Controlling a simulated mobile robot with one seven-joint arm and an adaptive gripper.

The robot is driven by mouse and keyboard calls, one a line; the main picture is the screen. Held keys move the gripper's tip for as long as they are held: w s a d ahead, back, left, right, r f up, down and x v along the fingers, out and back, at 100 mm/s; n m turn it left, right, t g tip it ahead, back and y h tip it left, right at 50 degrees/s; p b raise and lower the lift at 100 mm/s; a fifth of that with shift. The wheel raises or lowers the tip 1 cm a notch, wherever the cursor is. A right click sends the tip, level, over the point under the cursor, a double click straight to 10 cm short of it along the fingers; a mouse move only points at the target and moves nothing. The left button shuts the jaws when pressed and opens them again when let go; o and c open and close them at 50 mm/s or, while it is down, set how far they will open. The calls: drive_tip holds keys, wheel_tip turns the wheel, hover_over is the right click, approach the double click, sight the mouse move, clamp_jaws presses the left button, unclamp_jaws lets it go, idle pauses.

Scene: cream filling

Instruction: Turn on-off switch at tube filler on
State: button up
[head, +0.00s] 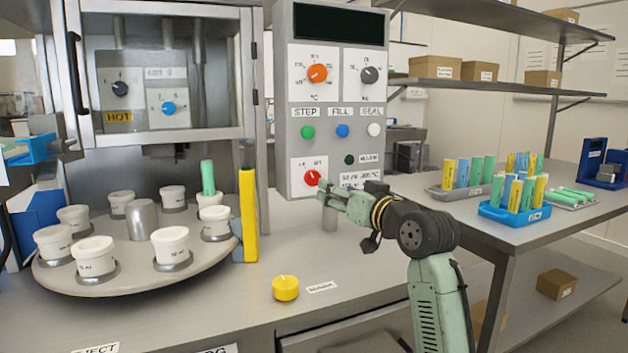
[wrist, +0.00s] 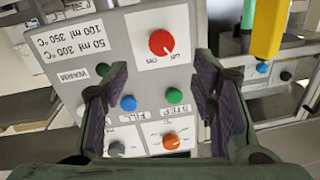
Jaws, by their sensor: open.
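The tube filler (head: 334,140) is a grey panel with a dark display at its top. Its red rotary switch (head: 312,178) sits on a white plate at the lower left of the panel. The red switch (wrist: 162,42) also shows in the wrist view, upside down, with a pale pointer mark; its small labels are too blurred to read surely. My gripper (head: 323,191) is just in front of and slightly below the switch. In the wrist view my gripper (wrist: 160,66) is open and empty, its dark pads apart, with the switch beyond the fingertips.
Orange (head: 317,73) and grey (head: 369,75) knobs and green, blue and white buttons sit higher on the panel. A round carousel (head: 130,278) with white jars stands left. A yellow upright piece (head: 248,215) and yellow button (head: 285,288) are nearby. Tube trays (head: 515,215) stand right.

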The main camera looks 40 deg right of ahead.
sight(314, 179)
drive_tip(key=w, duration=0.3)
drive_tip(key=w+p, duration=0.1)
drive_tip(key=w, duration=0.1)
drive_tip(key=w+d+p, duration=0.1)
drive_tip(key=w, duration=0.2)
drive_tip(key=shift+w+r, duration=0.1)
drive_tip(key=shift+w, duration=0.2)
drive_tip(key=shift+w+d, duration=0.25)
drive_tip(key=shift+w, duration=0.5)
drive_tip(key=shift+c, duration=0.3)
drive_tip(key=c, duration=1.1)
